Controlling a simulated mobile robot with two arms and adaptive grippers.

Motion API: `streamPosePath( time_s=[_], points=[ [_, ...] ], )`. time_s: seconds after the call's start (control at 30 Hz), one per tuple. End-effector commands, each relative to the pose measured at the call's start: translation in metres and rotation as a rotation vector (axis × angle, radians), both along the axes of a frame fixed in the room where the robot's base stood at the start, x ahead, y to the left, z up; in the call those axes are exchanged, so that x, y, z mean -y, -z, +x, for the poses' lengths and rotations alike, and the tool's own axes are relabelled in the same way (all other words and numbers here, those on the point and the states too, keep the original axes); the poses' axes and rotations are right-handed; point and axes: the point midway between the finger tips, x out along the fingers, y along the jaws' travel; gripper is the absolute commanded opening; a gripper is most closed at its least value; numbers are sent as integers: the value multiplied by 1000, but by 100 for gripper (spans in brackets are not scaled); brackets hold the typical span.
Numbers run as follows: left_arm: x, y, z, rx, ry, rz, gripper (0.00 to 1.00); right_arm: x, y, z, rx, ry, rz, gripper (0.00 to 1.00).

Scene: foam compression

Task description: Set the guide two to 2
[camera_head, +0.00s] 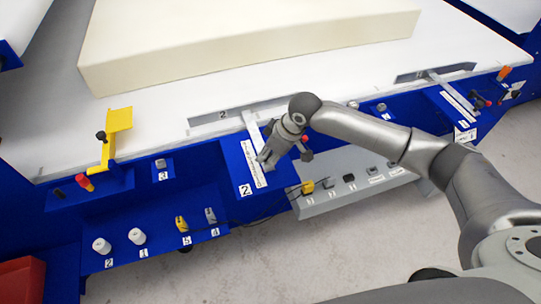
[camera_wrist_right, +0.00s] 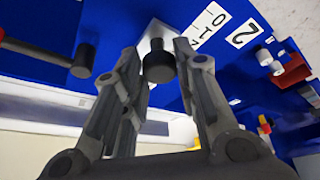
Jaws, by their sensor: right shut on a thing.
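Guide two is a pale metal slide (camera_head: 251,125) on a blue bracket marked with a "2" label (camera_head: 246,190). A white number scale (camera_head: 253,163) runs along the bracket; it also shows in the right wrist view (camera_wrist_right: 209,20), with 0 and 1 readable. My right gripper (camera_head: 266,160) is over the bracket, beside the scale. The knob is hidden in the head view. My left gripper is not in view.
A large cream foam block (camera_head: 240,50) lies on the white table (camera_head: 60,125). A black-and-red lever (camera_head: 305,153) is just right of my right gripper. A similar guide (camera_head: 452,92) is at the right. A yellow stop (camera_head: 116,125) and a panel of knobs (camera_head: 137,236) are at the left.

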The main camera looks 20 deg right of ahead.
Motion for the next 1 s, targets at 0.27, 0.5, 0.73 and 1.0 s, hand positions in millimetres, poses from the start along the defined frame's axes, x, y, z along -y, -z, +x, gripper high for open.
streamPosePath(
  time_s=[0.27,0.5,0.73,1.0],
  points=[
    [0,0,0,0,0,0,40,0,0,0,1,0,1,48],
    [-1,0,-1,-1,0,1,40,0,0,0,0,0,0,48],
    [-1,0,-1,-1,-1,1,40,6,-21,-5,4,-1,0,48],
    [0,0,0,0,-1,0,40,22,-74,-20,4,0,1,48]
  ],
)
